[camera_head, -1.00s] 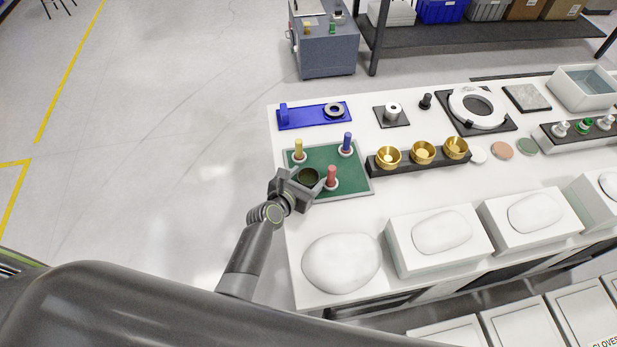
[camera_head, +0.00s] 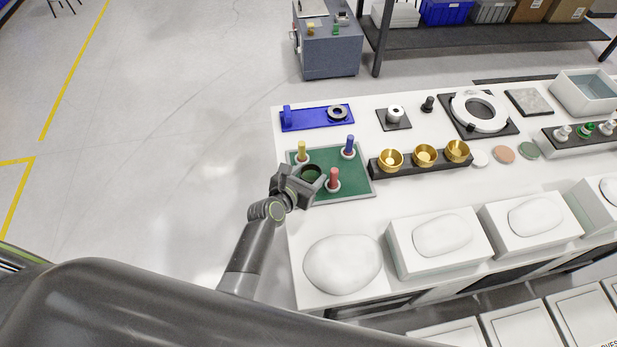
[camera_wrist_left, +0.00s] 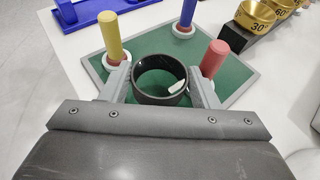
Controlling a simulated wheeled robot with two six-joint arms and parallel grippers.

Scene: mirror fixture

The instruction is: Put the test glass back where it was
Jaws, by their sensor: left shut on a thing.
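The test glass appears as a short, dark, open ring (camera_head: 311,174), also in the left wrist view (camera_wrist_left: 160,78). My left gripper (camera_head: 308,179) is shut on it, with one finger on each side in the wrist view (camera_wrist_left: 160,84). The ring is over the green board (camera_head: 325,158) with a grey rim, among its yellow (camera_head: 302,150), blue (camera_head: 349,145) and red (camera_head: 333,178) pegs. Green and a small white patch show through the ring. I cannot tell whether it touches the board. My right gripper is out of view.
A blue plate (camera_head: 309,119) lies behind the board. A black block with gold cups (camera_head: 424,155) stands to its right. White boxes (camera_head: 440,240) and a white rounded lump (camera_head: 342,264) are in front. The table strip between the board and boxes is clear.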

